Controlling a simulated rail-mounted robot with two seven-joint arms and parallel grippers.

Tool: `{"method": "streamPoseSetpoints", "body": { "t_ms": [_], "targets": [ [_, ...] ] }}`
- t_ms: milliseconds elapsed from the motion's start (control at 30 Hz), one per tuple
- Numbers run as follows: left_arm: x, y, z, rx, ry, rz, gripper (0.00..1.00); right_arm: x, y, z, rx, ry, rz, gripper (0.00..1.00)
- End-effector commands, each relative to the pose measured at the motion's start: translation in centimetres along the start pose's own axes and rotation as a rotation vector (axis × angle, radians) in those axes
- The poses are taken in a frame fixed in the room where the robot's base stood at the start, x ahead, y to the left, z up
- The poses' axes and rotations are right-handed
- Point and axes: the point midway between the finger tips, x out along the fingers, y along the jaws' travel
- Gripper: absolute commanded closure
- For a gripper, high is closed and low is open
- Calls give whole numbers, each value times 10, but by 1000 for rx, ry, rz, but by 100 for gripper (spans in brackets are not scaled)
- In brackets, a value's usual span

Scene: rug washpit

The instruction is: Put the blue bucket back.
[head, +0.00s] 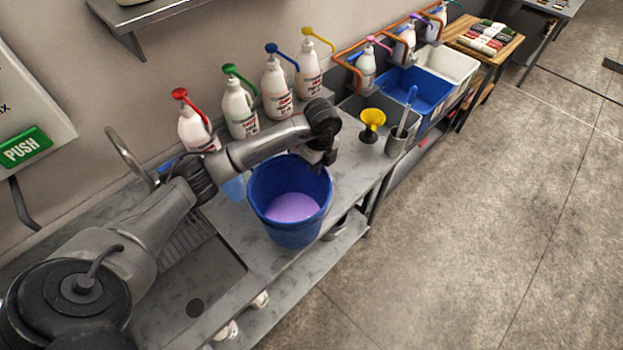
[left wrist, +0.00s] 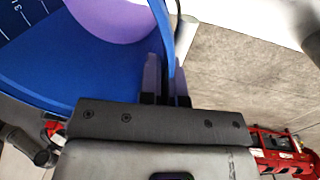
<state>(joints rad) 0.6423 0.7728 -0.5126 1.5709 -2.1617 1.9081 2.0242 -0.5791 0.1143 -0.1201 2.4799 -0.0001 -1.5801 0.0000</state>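The blue bucket (head: 262,215) is upright at the front of the steel bench, with lilac liquid (head: 292,207) inside. I cannot tell whether its base rests on the bench or hangs just above it. My left gripper (head: 322,158) is at the bucket's right rim in the head view. In the left wrist view the two fingers (left wrist: 166,88) stand close on either side of the bucket wall (left wrist: 100,75), shut on it. The inside scale marks and lilac liquid (left wrist: 115,15) also show there. My right gripper is not in view.
Several white pump bottles (head: 240,108) line the wall behind. A sink (head: 195,275) lies left. Blue (head: 415,92) and white (head: 447,65) tubs are farther right. The floor is clear.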

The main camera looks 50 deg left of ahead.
Motion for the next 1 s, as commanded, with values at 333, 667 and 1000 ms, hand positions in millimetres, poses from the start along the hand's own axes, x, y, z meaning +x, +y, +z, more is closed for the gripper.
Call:
{"method": "streamPoseSetpoints", "body": {
  "t_ms": [333, 667, 1000],
  "targets": [
    [32, -3, 61, -3, 0, 0, 100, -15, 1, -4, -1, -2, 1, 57],
    [49, -5, 88, 0, 0, -3, 100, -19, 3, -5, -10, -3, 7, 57],
    [71, -6, 89, 0, 1, 1, 100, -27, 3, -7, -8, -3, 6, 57]
  ]
}}
